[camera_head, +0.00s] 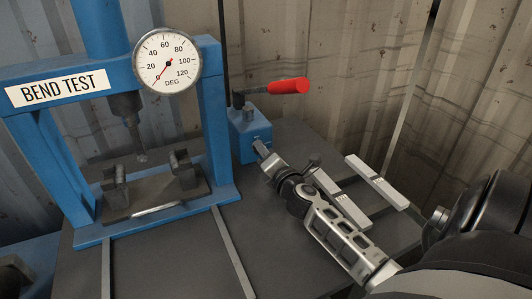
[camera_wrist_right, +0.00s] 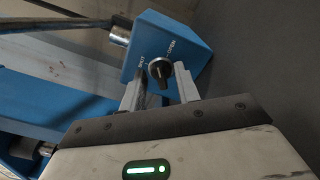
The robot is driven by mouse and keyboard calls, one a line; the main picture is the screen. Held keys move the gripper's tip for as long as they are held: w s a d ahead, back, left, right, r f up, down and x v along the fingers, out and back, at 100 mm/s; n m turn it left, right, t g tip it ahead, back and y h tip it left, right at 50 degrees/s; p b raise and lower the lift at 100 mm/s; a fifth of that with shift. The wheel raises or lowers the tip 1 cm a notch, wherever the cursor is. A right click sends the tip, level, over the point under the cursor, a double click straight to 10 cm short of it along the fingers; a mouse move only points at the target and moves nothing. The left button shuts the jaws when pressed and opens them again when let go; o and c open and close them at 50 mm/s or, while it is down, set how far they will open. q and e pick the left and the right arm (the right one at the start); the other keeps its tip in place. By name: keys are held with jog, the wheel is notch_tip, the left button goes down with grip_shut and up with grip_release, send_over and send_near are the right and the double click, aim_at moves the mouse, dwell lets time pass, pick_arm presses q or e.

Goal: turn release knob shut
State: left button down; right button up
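The release knob (camera_wrist_right: 160,70) shows in the right wrist view on the face of the blue pump block (camera_wrist_right: 160,38). It is a round metal knob with a dark tab pointing down in the picture. Lettering that seems to read SHUT and OPEN is on the block beside it. My right gripper (camera_wrist_right: 158,92) is open, one finger on each side of the knob, with gaps visible. In the head view my right gripper (camera_head: 262,150) reaches the front of the blue block (camera_head: 249,131) and hides the knob. My left gripper is not in view.
The blue press frame (camera_head: 212,120), labelled BEND TEST, stands left of the block. Its gauge (camera_head: 167,61) has the needle near 0. A lever with a red handle (camera_head: 288,87) sticks out above the block. Light bars (camera_head: 376,183) lie on the dark table (camera_head: 270,240) at right.

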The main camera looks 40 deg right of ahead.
jog(key=shift+c, duration=0.3)
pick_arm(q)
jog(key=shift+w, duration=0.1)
pick_arm(e)
grip_shut()
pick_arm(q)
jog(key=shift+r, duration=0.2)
pick_arm(e)
jog(key=shift+r+n+p, duration=0.1)
jog(key=shift+n+p, duration=0.35)
jog(key=shift+n, duration=0.15)
jog(key=n+p, duration=0.1)
jog(key=n, duration=0.2)
jog(key=shift+a+r+n+p, duration=0.1)
jog(key=shift+n+p, duration=0.3)
jog(key=shift+n, duration=0.7)
jog(key=n, duration=0.3)
jog(key=shift+a, duration=0.1)
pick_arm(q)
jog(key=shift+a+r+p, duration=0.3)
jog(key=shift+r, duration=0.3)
pick_arm(e)
jog(key=shift+n, duration=0.6)
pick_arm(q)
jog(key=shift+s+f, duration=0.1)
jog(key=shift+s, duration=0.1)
pick_arm(e)
jog(key=shift+n, duration=0.3)
